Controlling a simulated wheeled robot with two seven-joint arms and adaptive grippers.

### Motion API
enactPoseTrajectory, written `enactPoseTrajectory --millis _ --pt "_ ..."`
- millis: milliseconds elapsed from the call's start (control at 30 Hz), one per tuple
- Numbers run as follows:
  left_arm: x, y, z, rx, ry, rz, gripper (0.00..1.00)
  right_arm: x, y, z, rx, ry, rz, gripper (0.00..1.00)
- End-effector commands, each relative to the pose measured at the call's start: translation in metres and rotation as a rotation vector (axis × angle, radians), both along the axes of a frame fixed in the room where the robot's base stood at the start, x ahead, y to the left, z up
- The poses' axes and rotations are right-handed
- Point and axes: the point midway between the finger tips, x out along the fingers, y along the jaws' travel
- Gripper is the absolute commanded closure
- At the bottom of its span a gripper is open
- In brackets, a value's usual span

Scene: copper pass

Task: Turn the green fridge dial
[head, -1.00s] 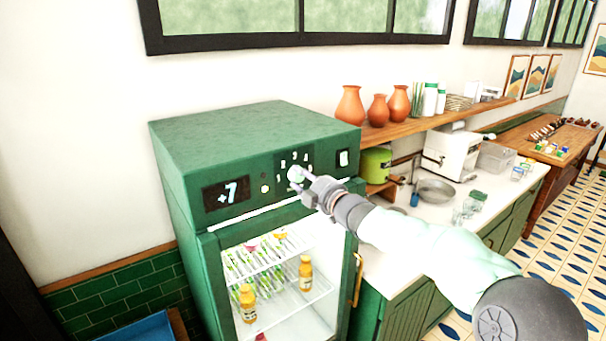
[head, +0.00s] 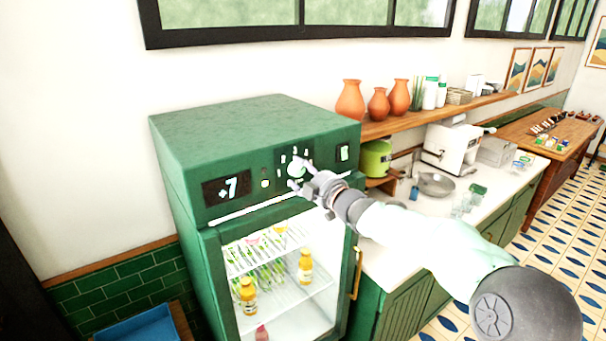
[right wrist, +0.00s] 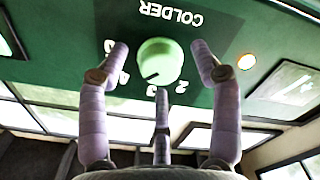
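The pale green round dial (head: 297,168) sits on the dark panel at the top front of the green fridge (head: 258,135). In the right wrist view the dial (right wrist: 159,61) has a dark pointer line, with numbers and the word COLDER, upside down, on the panel around it. My right gripper (head: 299,177) is at the dial. In the right wrist view its fingers (right wrist: 159,62) are spread, two on either side of the dial and one below it, with visible gaps. The fridge display (head: 227,190) reads +7. My left gripper is not in view.
The fridge's glass door shows bottles (head: 305,266) on racks, with a brass handle (head: 357,274) at right. A wooden shelf (head: 390,126) with orange vases stands right of the fridge, above a white counter (head: 400,250). A blue tray (head: 140,326) is at lower left.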

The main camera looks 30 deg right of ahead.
Motion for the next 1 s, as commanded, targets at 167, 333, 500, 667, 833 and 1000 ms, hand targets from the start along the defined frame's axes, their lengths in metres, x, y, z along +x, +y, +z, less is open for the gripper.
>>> enactPoseTrajectory --millis 167,333,500,667,833,1000 --pt "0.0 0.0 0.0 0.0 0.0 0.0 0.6 0.0 0.0 0.0 0.0 0.0 0.0 0.35" --pt "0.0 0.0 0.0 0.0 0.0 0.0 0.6 -0.005 -0.001 0.0 0.0 0.001 -0.001 0.35" --pt "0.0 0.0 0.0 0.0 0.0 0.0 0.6 -0.026 -0.003 0.001 -0.002 -0.001 -0.002 0.35" --pt "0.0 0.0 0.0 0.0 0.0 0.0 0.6 -0.058 -0.006 0.0 -0.002 0.0 -0.004 0.35" --pt "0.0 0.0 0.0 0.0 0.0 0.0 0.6 -0.09 -0.008 0.0 -0.002 0.0 -0.003 0.35" --pt "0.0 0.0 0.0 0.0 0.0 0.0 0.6 -0.11 -0.009 0.0 0.0 0.0 -0.001 0.35"
